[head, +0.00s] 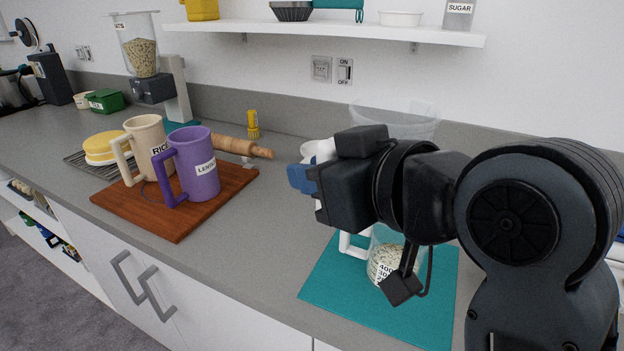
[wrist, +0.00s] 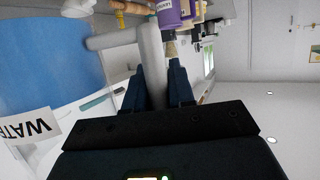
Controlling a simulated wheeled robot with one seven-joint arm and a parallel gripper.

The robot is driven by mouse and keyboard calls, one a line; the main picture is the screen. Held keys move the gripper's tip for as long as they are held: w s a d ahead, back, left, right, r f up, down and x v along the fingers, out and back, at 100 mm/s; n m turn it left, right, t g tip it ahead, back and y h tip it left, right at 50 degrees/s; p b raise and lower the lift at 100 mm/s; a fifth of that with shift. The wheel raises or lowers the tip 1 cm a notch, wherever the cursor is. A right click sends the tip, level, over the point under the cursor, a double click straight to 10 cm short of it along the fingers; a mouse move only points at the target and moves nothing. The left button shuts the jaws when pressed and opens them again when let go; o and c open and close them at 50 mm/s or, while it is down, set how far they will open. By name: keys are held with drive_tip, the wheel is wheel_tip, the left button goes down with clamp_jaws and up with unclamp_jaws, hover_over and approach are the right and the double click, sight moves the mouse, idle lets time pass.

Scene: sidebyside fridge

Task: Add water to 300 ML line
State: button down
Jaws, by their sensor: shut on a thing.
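A clear measuring cup (head: 385,262) with a white handle and 300 and 400 marks stands upright on a teal mat (head: 325,285). Pale grains show inside it; my wrist partly covers it. My gripper (head: 303,178) is above and behind the cup, shut on the white handle of a water container. In the wrist view, the white handle (wrist: 150,60) lies between the dark fingers. The water container (wrist: 50,55) is blue there with a "WATER" label, seen turned. In the head view, my wrist mostly hides it, so its tilt and any pouring cannot be told.
A clear rim (head: 395,118) shows behind my wrist. To the left, a purple lentil mug (head: 200,165) and a cream rice mug (head: 148,145) stand on a brown board (head: 180,228), by a rolling pin (head: 240,147). A shelf (head: 320,33) overhangs the counter.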

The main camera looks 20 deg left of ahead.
drive_tip(key=shift+r+p, duration=0.2)
drive_tip(key=shift+p, duration=0.1)
drive_tip(key=f, duration=0.1)
drive_tip(key=f+m, duration=0.1)
drive_tip(key=shift+s+a+f+g, duration=0.15)
drive_tip(key=shift+s+f+g, duration=0.1)
drive_tip(key=shift+f+g, duration=0.1)
idle(0.4)
